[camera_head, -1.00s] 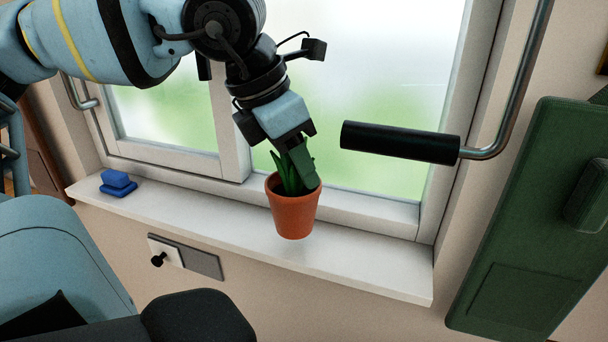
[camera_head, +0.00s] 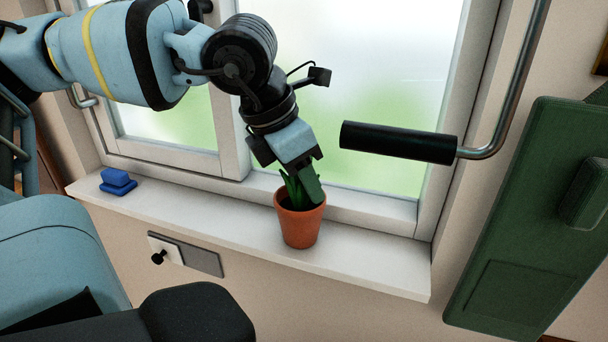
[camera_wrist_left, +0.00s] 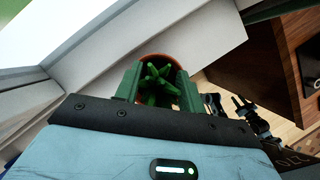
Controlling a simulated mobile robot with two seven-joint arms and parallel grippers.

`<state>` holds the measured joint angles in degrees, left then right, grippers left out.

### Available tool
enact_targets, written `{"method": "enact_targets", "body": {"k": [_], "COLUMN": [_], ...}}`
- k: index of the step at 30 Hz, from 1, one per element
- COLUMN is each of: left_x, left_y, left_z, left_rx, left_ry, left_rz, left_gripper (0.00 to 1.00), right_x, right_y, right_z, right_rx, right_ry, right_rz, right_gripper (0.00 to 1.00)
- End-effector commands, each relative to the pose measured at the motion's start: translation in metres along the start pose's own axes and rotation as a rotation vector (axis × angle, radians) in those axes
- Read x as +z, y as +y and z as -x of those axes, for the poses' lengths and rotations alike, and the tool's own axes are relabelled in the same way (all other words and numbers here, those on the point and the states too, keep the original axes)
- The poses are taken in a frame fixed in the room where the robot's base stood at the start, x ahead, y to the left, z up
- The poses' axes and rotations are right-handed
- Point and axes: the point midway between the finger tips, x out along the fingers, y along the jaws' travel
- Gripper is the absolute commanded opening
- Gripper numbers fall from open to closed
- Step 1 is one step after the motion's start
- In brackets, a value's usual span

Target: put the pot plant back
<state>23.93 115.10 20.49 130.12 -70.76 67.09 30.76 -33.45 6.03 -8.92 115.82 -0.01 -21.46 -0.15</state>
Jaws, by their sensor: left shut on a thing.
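The pot plant (camera_head: 300,226) is a terracotta pot with green spiky leaves. It is upright at the white window sill (camera_head: 220,221), right of the sill's middle; I cannot tell whether its base touches the sill. My left gripper (camera_head: 302,188) comes down from above and is shut on the pot plant, its green fingers at the leaves and rim. In the left wrist view the plant (camera_wrist_left: 158,84) sits between the two green fingers (camera_wrist_left: 157,85). The pot's lower part is hidden there. My right gripper is not in view.
A blue block-like object (camera_head: 117,182) lies at the sill's left end. A black-gripped metal handle (camera_head: 400,143) juts in right of the plant. A green panel (camera_head: 530,220) stands at the right. The sill between blue object and pot is clear.

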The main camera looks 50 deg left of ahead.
Motion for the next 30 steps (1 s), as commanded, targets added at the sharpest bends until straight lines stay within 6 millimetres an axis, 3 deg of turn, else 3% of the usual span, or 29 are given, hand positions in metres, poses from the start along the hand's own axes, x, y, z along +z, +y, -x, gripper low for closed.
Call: {"method": "enact_targets", "body": {"k": [3,4,9,20,23,30], "left_x": [-0.001,-0.002,-0.001,0.000,0.002,0.002], "left_y": [0.000,0.000,0.000,0.000,0.000,0.000], "left_z": [-0.004,-0.004,-0.003,0.002,0.013,0.061], "left_rx": [0.000,-0.001,0.000,0.001,0.002,0.002], "left_ry": [0.001,0.002,0.001,-0.001,-0.005,-0.008], "left_rz": [0.000,0.000,0.000,0.000,-0.001,0.000], "left_gripper": [0.00,0.42,0.61,0.61,0.61,0.61], "right_x": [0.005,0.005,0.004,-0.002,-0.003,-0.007], "right_y": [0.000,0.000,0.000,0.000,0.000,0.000], "right_z": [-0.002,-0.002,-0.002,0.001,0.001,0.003], "right_rx": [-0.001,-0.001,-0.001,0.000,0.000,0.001], "right_ry": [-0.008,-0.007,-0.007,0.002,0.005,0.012], "right_rz": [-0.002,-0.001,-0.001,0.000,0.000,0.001], "right_gripper": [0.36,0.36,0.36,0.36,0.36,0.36]}}
